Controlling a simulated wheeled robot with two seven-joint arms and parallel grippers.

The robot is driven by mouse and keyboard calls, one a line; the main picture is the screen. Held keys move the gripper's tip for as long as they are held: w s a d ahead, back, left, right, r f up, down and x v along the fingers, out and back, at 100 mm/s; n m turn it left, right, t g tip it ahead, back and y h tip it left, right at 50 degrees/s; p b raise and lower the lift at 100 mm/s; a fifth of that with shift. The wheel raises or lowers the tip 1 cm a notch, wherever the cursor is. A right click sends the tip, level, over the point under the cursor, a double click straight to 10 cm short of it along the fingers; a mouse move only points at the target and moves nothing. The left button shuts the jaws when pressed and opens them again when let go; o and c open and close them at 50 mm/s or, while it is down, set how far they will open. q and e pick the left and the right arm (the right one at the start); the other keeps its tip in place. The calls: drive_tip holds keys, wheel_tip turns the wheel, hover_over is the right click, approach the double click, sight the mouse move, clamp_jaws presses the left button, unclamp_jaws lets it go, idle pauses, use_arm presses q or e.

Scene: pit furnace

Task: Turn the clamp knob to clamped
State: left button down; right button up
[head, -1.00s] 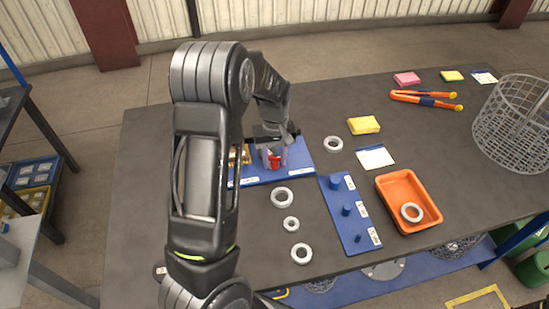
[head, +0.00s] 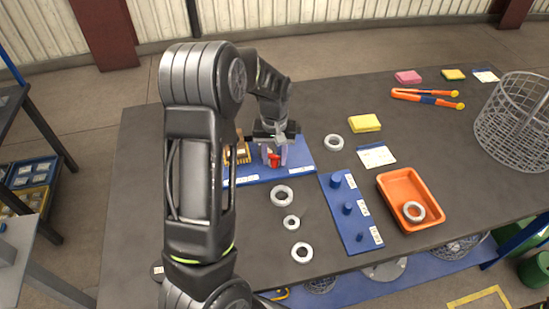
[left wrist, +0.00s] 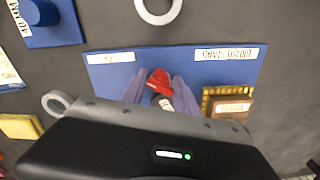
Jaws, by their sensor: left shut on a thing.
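The red clamp knob (head: 273,160) stands on a blue board (head: 301,158) on the dark table. In the left wrist view the knob (left wrist: 159,81) shows between two pale fingers, its red handle slanted, with a small white label beside it. My left gripper (head: 274,157) points down over the board and is shut on the knob; its fingertips also show in the left wrist view (left wrist: 158,88). White labels lie along the board's edge, too small to read surely. My right gripper is not in view.
A brass-coloured block (head: 239,153) sits on the board close beside my gripper. Several grey rings (head: 282,196) lie nearby. A blue peg board (head: 350,222), an orange tray (head: 398,181) holding a ring, and a wire basket (head: 510,125) stand to the right.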

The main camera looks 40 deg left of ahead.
sight(274, 155)
use_arm(q)
drive_tip(key=c, duration=1.2)
unclamp_jaws()
wheel_tip(274, 155, up, 8)
drive_tip(key=shift+f+b, duration=0.1)
drive_tip(key=shift+b, duration=0.6)
